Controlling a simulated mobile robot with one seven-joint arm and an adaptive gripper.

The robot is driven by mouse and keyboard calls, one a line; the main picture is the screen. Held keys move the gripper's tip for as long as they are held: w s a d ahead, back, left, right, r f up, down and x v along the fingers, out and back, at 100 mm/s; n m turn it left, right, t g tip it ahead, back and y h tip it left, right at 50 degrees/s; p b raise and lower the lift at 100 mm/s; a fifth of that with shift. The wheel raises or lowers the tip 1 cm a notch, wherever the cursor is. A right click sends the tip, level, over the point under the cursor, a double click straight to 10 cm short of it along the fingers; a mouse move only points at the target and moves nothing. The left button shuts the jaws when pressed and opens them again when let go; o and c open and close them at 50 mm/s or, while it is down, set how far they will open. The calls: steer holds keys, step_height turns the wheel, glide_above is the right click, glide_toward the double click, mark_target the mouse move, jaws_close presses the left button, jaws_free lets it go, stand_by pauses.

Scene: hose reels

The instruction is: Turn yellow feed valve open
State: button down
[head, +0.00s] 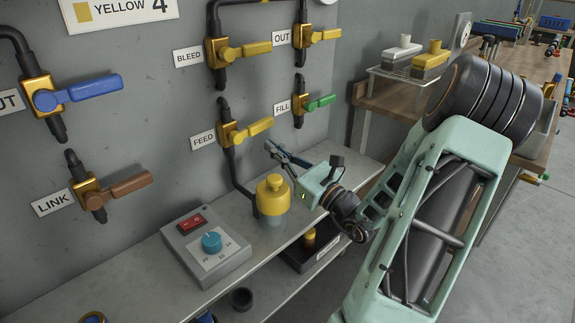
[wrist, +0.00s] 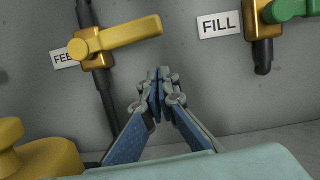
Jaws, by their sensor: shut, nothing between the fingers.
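The yellow feed valve has a yellow lever (head: 247,130) on a brass body, beside the FEED label (head: 203,138) on the grey panel. The lever points right and slightly up. In the wrist view the lever (wrist: 130,34) is at upper left, above and left of my fingertips. My gripper (head: 272,149) is shut and empty, its fingers pointing at the panel below and right of the lever. In the wrist view my gripper (wrist: 158,76) shows its closed fingertips apart from the lever. The FEED label (wrist: 66,54) is partly covered by the valve in the wrist view.
The green FILL lever (head: 319,102) is to the right, the yellow BLEED lever (head: 250,49) above. A yellow-capped container (head: 272,195) stands below the feed valve, close to my gripper. A control box (head: 206,246) with a blue knob sits on the bench at left.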

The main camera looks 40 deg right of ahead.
mark_target(253, 130)
steer(key=shift+s+r, duration=0.15)
steer(key=shift+r, duration=1.45)
steer(key=shift+r, duration=0.1)
